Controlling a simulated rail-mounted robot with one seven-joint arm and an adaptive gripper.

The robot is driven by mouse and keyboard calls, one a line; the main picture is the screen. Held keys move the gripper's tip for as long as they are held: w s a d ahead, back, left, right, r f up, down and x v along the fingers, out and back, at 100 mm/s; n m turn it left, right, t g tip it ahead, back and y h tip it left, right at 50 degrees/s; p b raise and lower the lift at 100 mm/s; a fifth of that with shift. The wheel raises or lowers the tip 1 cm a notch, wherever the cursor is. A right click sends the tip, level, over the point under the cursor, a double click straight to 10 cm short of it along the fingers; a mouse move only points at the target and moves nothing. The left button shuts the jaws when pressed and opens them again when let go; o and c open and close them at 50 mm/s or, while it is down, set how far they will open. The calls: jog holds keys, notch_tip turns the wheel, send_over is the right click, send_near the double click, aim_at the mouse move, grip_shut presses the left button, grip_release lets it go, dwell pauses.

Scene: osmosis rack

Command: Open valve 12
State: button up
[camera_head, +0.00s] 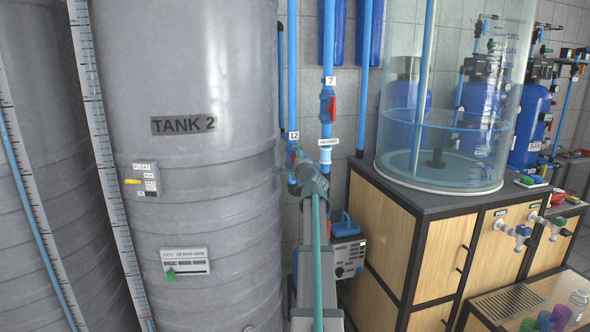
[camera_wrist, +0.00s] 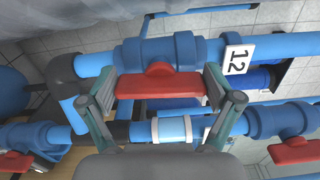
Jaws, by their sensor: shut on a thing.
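Valve 12 is a blue valve body (camera_wrist: 160,50) on a blue pipe with a red handle (camera_wrist: 158,86), next to a white "12" tag (camera_wrist: 237,60) in the wrist view. The red handle lies lengthwise along the pipe. My gripper (camera_wrist: 160,80) has one finger at each end of the red handle and is shut on it. In the head view, the "12" tag (camera_head: 293,135) shows just above my gripper (camera_head: 297,160), which hides most of the valve beside Tank 2 (camera_head: 215,90).
Another valve with a red handle (camera_head: 332,108) sits on the pipe tagged "7" to the right. In the wrist view, red handles (camera_wrist: 294,150) show at lower right and lower left. A wooden cabinet (camera_head: 385,235) and a clear cylinder (camera_head: 450,100) stand at right.

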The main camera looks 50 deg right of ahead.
jog(key=shift+n+b, duration=0.45)
jog(key=shift+n, duration=0.15)
jog(key=o, duration=0.9)
jog(key=shift+c, duration=0.2)
jog(key=shift+s+a, duration=0.1)
jog(key=v, duration=1.1)
jog(key=shift+s+a, duration=0.25)
jog(key=shift+s, duration=0.05)
